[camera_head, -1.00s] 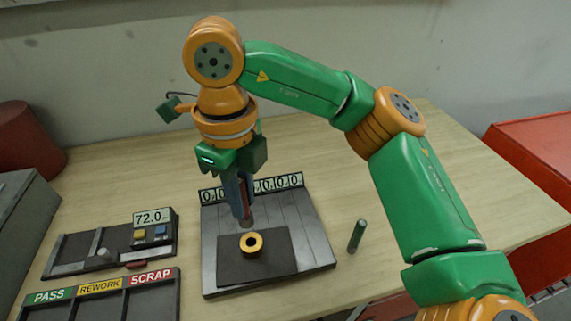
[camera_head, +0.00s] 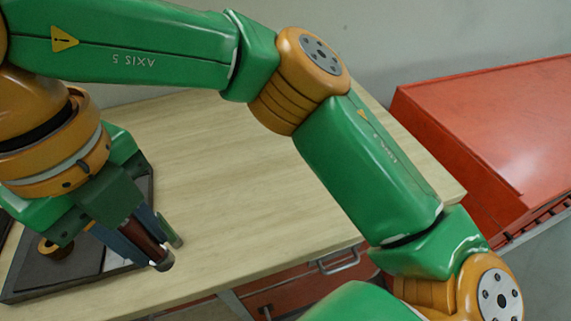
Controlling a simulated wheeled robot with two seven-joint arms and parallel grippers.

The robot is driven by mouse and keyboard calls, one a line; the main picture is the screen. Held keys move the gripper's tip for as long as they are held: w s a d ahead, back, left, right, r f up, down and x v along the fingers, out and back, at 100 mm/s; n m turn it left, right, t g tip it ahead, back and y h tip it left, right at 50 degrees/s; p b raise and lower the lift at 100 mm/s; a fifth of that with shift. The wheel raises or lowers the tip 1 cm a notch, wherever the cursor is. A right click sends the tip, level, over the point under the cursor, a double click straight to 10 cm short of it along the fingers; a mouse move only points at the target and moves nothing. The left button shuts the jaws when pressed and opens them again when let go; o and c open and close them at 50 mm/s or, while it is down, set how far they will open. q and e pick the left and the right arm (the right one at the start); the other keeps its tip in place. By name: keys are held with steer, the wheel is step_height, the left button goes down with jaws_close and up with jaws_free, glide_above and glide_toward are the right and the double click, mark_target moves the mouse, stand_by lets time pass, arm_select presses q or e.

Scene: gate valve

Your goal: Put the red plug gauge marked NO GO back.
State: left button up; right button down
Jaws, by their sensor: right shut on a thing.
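My right gripper (camera_head: 130,238) is at the lower left, shut on the red plug gauge (camera_head: 144,240). The gauge looks dark red with a grey metal tip and hangs tilted from the jaws; no marking on it is readable. My left gripper is not in view.
The wooden table (camera_head: 240,190) is bare to the right of the gripper. Its front edge runs just below, above a drawer handle (camera_head: 338,262). A red cabinet (camera_head: 480,130) stands at the right. My right arm spans the top and right of the view.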

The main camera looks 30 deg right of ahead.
steer(key=shift+s+d+f, duration=0.1)
steer(key=shift+d+f, duration=0.05)
steer(key=shift+d, duration=0.25)
steer(key=w+d+f+p, duration=0.1)
steer(key=w+d+f, duration=0.1)
steer(key=d+f, duration=0.1)
steer(key=w+d+f+p, duration=0.1)
steer(key=w+d+f, duration=0.2)
steer(key=f, duration=0.2)
steer(key=w+d+f+p, duration=0.1)
steer(key=w+d+f, duration=0.1)
steer(key=d+f, duration=0.2)
steer(key=shift+w+f, duration=0.2)
steer(key=shift+w, duration=0.15)
steer(key=shift+w+a+f, duration=0.1)
steer(key=shift+a+f, duration=0.05)
steer(key=shift+f, duration=0.15)
steer(key=shift+f+b, duration=0.25)
steer(key=shift+b, duration=0.05)
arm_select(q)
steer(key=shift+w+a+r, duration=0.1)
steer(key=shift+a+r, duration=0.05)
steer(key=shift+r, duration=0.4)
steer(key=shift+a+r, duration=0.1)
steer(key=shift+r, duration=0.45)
arm_select(e)
steer(key=c, duration=0.8)
jaws_free()
steer(key=shift+r, duration=0.15)
